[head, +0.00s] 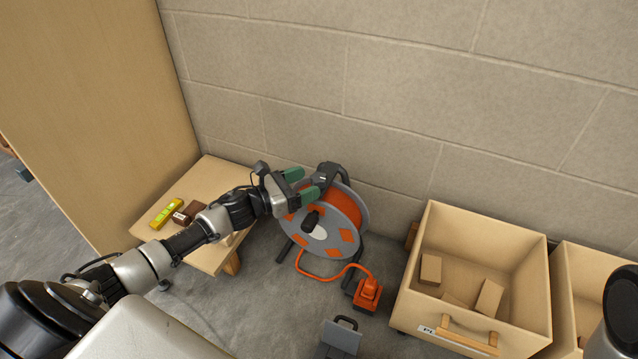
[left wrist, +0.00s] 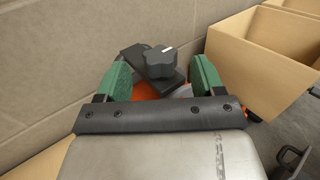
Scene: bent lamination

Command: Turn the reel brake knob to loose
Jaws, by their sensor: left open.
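The cable reel (head: 350,208) stands on the floor against the wall, with a grey disc, orange cable and a dark frame. Its black brake knob (left wrist: 160,61) has lobes and a white mark, and sits on a dark bracket in the left wrist view. In the head view the top of the reel frame (head: 331,172) is partly behind my gripper. My left gripper (head: 306,184) is open, its green fingers at the top of the reel. In the wrist view the fingers lie on either side of the knob's bracket, the knob beyond their tips. My right gripper is not seen.
A low wooden table (head: 207,259) at the left holds a yellow level (head: 166,213) and brown blocks. An orange socket box (head: 367,294) lies on the floor. Wooden bins (head: 527,258) with blocks stand at the right. The wall is close behind the reel.

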